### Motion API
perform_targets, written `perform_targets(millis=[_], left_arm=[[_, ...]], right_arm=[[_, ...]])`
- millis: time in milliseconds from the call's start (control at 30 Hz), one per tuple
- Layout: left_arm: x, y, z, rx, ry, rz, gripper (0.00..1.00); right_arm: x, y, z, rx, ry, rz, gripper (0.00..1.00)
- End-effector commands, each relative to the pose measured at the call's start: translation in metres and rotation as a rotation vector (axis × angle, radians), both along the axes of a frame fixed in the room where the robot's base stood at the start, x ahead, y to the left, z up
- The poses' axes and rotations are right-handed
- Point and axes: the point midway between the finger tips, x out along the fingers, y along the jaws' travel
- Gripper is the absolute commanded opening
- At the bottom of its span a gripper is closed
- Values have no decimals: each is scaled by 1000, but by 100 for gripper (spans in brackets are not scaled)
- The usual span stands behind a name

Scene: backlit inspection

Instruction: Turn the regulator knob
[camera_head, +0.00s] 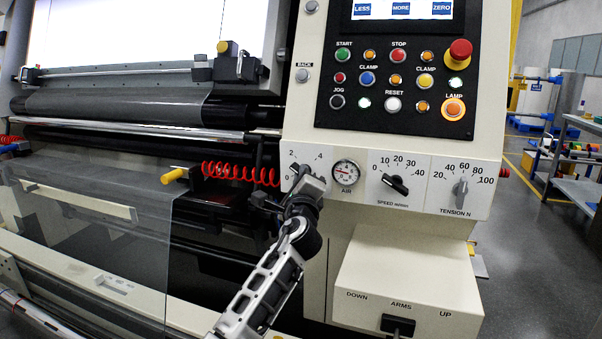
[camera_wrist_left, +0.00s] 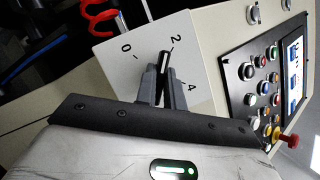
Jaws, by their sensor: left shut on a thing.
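The regulator knob (camera_wrist_left: 165,60) is a black knob with a pale pointer line, on a white plate (camera_wrist_left: 112,62) marked 0, 2 and 4. In the left wrist view its line points close to the 2. My left gripper (camera_wrist_left: 164,76) is shut on the knob, one grey finger on each side. In the head view the left gripper (camera_head: 304,186) reaches up from below to the dial left of the AIR gauge (camera_head: 346,173) and hides most of the knob. My right gripper is not in view.
Right of the gauge are the SPEED knob (camera_head: 396,184) and the grey TENSION knob (camera_head: 460,191). The button panel (camera_head: 385,125) is above. A box with an ARMS lever (camera_head: 397,324) juts out below. A red coiled hose (camera_head: 240,173) and yellow handle (camera_head: 174,175) lie left.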

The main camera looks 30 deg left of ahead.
Motion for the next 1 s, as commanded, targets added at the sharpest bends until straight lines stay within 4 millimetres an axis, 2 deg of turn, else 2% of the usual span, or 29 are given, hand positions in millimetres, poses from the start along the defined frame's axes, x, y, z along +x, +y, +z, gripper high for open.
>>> perform_targets(millis=[567, 1000], left_arm=[[0, 0, 7, -537, -128, 2, 0], [0, 1, 7, -899, -215, 4, 0]], right_arm=[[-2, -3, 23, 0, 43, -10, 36], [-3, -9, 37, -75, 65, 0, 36]])
